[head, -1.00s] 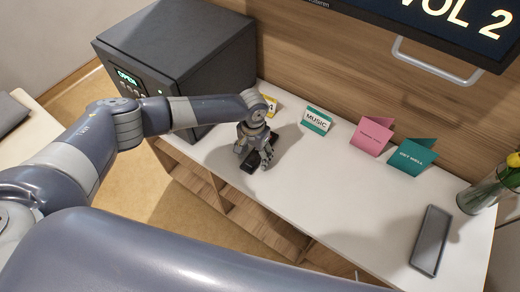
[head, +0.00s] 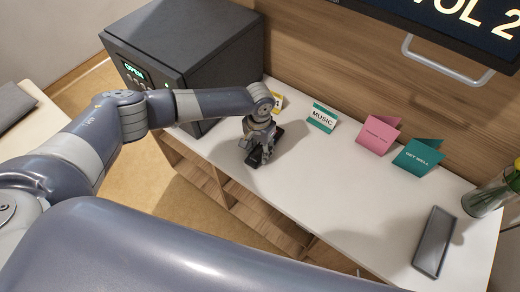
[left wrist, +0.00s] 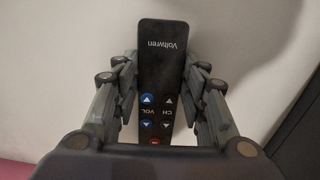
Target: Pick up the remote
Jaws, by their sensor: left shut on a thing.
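The remote (left wrist: 163,75) is a slim black handset with blue, black and red buttons and the word Voltwren. In the left wrist view it lies between the two fingers of my left gripper (left wrist: 160,92), which is shut on its sides. In the head view my left gripper (head: 259,152) points down at the white shelf top (head: 330,190), near its front edge. The dark remote (head: 256,158) shows there between the fingers, partly hidden. I cannot tell whether it touches the surface. My right gripper is not in view.
A dark safe (head: 190,50) reading OPEN stands behind my left arm. A MUSIC card (head: 322,118), a pink card (head: 379,135) and a teal card (head: 419,158) stand along the back. A grey flat device (head: 434,243) and a vase of flowers (head: 488,198) are at the right.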

